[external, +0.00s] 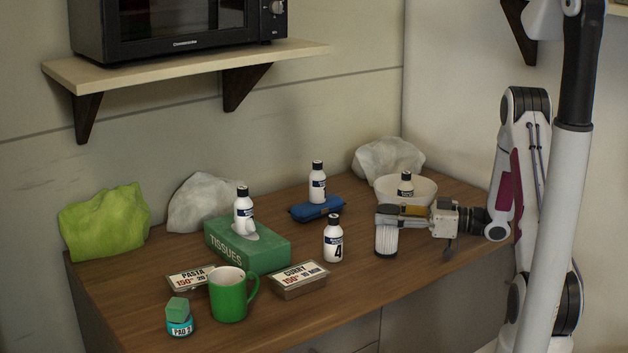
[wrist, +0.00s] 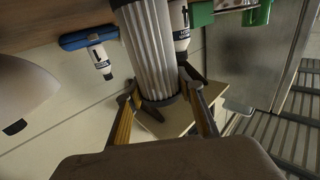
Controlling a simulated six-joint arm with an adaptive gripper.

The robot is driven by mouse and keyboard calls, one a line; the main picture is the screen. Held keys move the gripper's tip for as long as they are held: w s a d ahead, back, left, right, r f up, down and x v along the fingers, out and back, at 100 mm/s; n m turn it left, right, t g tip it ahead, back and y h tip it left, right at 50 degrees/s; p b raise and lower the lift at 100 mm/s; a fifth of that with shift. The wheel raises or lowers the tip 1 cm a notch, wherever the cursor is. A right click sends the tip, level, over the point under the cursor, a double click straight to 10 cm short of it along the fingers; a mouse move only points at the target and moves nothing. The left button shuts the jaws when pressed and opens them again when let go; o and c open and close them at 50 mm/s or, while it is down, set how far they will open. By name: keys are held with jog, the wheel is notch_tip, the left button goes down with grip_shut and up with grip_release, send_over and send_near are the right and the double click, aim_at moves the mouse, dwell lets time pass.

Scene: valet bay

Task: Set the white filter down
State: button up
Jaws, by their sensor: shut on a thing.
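The white filter (external: 386,239) is a pleated white cylinder with a dark end cap. It is upright at the right part of the wooden table (external: 345,270). My gripper (external: 388,214) reaches in from the right and is shut around the filter's upper end. In the wrist view the filter (wrist: 153,50) lies between the two fingers (wrist: 160,105), its far end running out of the top of the picture. I cannot tell whether its lower end touches the table.
Bottle 4 (external: 333,239) stands left of the filter. A white bowl (external: 421,188) with a bottle is behind my gripper. Table in front is clear.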

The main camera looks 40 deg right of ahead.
jog(key=shift+f, duration=0.1)
jog(key=o, duration=1.2)
jog(key=shift+r, duration=0.2)
jog(key=shift+v, duration=6)
jog(key=shift+w, duration=0.15)
